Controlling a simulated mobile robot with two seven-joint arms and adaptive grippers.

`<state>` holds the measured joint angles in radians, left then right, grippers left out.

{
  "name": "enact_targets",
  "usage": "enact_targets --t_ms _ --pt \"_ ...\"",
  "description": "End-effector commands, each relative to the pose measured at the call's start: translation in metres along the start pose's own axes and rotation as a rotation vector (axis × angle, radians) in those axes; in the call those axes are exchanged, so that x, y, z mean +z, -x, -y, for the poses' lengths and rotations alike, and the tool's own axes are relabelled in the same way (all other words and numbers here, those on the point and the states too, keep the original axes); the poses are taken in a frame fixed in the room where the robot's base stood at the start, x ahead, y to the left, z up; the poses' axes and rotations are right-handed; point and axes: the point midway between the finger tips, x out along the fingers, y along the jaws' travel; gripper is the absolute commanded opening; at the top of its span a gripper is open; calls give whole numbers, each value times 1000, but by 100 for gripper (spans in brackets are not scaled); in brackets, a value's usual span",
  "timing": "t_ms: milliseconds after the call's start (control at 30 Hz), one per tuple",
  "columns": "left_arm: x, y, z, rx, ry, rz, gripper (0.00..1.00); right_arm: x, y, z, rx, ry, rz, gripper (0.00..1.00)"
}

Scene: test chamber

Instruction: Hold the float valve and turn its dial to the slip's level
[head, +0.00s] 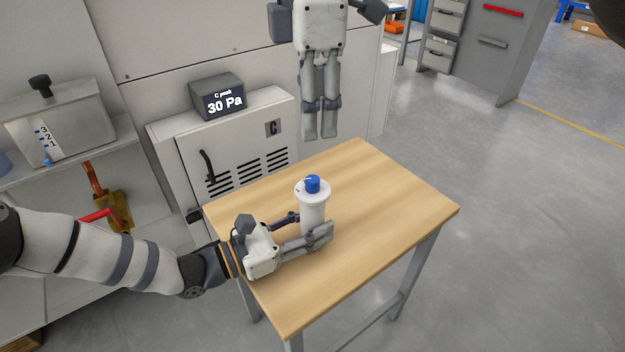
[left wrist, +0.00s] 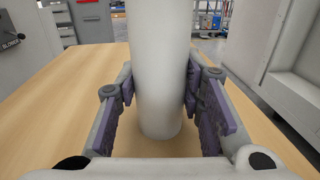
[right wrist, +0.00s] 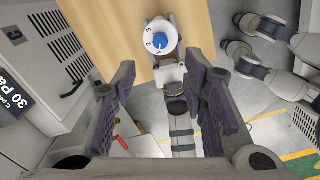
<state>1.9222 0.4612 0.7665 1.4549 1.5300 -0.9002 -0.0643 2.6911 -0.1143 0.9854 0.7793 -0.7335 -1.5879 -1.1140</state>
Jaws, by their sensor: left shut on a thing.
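The float valve (head: 313,212) is a white upright cylinder with a wide white top, standing on the wooden table. My right gripper (head: 320,138) is open and empty, fingers down, above and behind the valve. I cannot make out a slip in any view.
The wooden table (head: 400,205) is otherwise clear. Behind it stands a cabinet marked C (head: 225,150), bearing a display (head: 222,98) that reads "C peak 30 Pa". At left, a grey box with a 3-2-1 scale (head: 62,135) stands on a shelf. Open floor lies to the right.

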Motion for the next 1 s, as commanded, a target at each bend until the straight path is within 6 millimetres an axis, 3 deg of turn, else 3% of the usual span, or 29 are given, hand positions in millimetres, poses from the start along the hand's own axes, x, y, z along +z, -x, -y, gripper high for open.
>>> enact_targets --t_ms 200,400,533,800,967,1000 --pt "0 0 0 0 0 1 2 0 -56 2 -7 6 -3 39" --pt "0 0 0 0 0 1 2 0 -96 1 -4 4 -2 39" --pt "0 0 0 0 0 1 2 0 -108 1 -3 5 -2 39" --pt "0 0 0 0 0 1 2 0 -110 1 -1 6 -2 39" --pt "0 0 0 0 0 1 2 0 -109 1 -1 6 -1 3" --pt "0 0 0 0 0 1 2 0 -109 1 -1 6 -1 0"
